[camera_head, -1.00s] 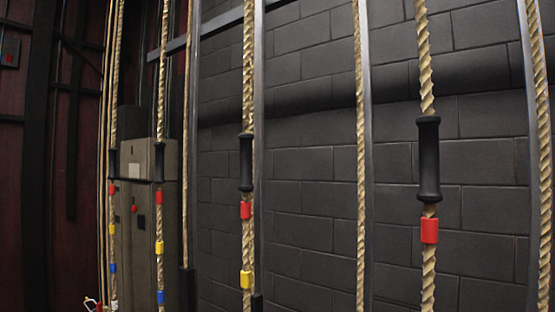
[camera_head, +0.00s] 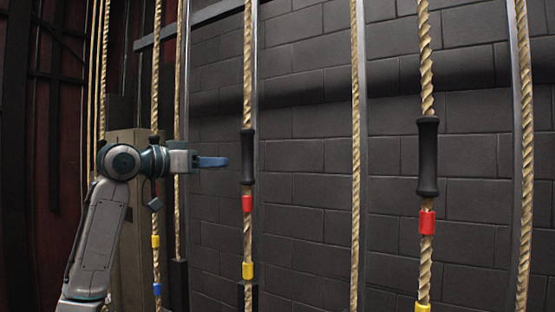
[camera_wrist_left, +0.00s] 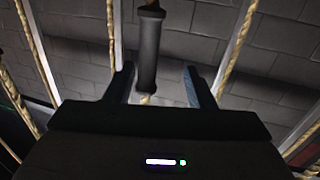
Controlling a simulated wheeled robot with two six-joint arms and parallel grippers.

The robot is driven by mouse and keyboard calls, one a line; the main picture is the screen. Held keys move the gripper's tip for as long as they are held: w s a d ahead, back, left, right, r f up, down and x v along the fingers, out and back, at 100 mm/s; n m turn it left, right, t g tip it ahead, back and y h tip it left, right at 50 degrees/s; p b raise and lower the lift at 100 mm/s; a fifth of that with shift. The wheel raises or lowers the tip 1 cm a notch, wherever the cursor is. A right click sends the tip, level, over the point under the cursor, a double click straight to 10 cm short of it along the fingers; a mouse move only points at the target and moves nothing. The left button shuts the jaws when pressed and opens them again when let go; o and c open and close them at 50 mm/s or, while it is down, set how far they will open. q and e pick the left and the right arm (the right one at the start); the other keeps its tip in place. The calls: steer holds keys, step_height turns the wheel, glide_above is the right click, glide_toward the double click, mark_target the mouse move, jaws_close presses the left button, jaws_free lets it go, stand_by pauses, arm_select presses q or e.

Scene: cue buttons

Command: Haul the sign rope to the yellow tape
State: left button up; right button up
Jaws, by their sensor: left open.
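Several tan ropes hang in a row; no readable label tells which is the sign rope. The middle rope (camera_head: 247,100) has a black handle (camera_head: 247,157), with red tape (camera_head: 247,202) and yellow tape (camera_head: 247,270) below. My left gripper (camera_head: 212,162) is open and points right, just left of this handle. In the left wrist view, a black handle (camera_wrist_left: 148,50) lies in line with the gap between the open fingers of my left gripper (camera_wrist_left: 158,82), with no visible grip on it. My right gripper is out of view.
The right rope has another black handle (camera_head: 428,157), red tape (camera_head: 426,222) and yellow tape (camera_head: 423,307). A left rope with yellow tape (camera_head: 155,241) and blue tape (camera_head: 156,289) hangs partly behind my arm. Metal posts (camera_head: 362,200) stand before a dark block wall (camera_head: 310,190).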

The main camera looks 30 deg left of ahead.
mark_target(243, 153)
arm_select(q)
steer(key=shift+m+h, duration=0.3)
steer(key=shift+m, duration=0.1)
steer(key=shift+w+d+r+p, duration=0.95)
steer(key=shift+w+d+r, duration=0.2)
steer(key=shift+w+d, duration=0.1)
steer(key=p+x, duration=0.2)
steer(key=x, duration=0.3)
steer(key=shift+w+d, duration=0.1)
steer(key=shift+w, duration=0.2)
steer(key=shift+w+d+f, duration=0.15)
steer(key=shift+w+f, duration=0.05)
steer(key=shift+w, duration=0.4)
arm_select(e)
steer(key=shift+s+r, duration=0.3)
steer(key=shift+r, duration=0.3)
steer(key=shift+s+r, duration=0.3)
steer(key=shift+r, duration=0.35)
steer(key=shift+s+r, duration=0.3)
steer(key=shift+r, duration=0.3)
